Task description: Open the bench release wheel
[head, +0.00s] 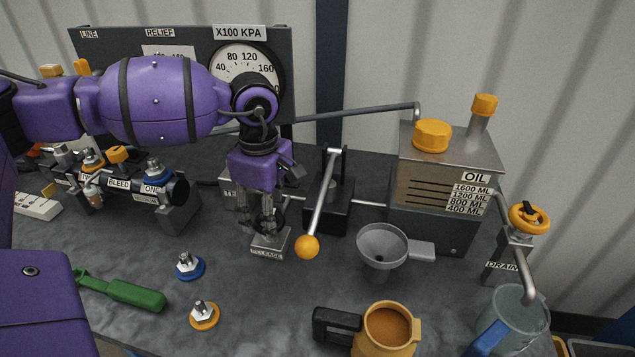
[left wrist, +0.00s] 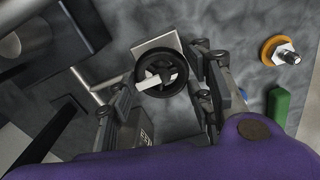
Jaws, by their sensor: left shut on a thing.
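The release wheel is a small black handwheel (left wrist: 150,92) with a pale spoke across its middle. It sits on the metal block labelled RELEASE (head: 268,246), whose pale top also shows in the left wrist view (left wrist: 158,46). My left gripper (head: 265,218) points down over this block. In the left wrist view its fingers (left wrist: 166,86) stand on both sides of the wheel, shut on it. In the head view the fingers hide much of the wheel. My right gripper is in neither view.
A pump lever with an orange knob (head: 307,246) stands just right of the gripper. Farther right are a grey funnel (head: 382,246), the oil tank (head: 440,190) and the drain wheel (head: 529,217). In front are a yellow jug (head: 390,330), couplers (head: 204,315) and a green-handled tool (head: 135,294).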

